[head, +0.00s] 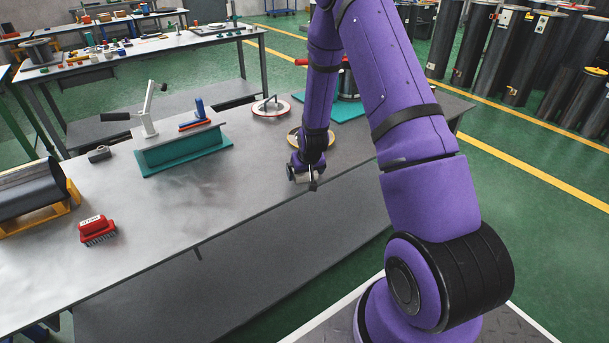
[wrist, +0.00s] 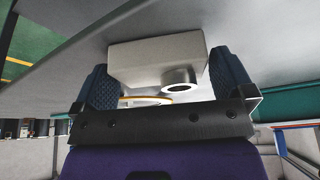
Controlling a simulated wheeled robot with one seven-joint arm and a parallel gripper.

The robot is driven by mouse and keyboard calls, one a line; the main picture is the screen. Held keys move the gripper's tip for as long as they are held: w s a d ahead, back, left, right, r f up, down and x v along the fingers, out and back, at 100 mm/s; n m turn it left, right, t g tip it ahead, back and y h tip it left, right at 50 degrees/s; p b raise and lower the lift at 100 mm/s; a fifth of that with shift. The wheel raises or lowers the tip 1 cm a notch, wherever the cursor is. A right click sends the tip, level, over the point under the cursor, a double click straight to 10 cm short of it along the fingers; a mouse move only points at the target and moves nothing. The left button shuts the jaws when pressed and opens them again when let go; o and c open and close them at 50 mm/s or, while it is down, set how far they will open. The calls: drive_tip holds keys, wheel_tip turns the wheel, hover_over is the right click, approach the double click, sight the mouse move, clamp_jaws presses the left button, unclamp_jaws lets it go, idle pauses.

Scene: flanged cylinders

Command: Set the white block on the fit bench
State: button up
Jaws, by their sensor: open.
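The white block (wrist: 150,60) shows large in the wrist view, a pale box with a short round tube on one side. My gripper (wrist: 161,66) is open, with one dark ridged finger on each side of the block. The left finger is very close to the block; a small gap shows at the right finger. In the head view my gripper (head: 304,178) is low at the front edge of a grey-topped bench (head: 200,205). A small pale part of the block (head: 307,177) shows there, mostly hidden by the gripper. I cannot tell whether this is the fit bench.
A yellowish disc (head: 296,139) lies just behind my gripper. A teal fixture (head: 185,152) with a blue-handled tool stands to the left, near a red-rimmed round plate (head: 271,107). A red brush (head: 97,229) and a dark cylinder (head: 30,190) on a yellow cradle are further left.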

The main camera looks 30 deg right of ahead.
drive_tip(key=c, duration=1.2)
drive_tip(key=shift+c, duration=0.8)
drive_tip(key=shift+r, duration=0.2)
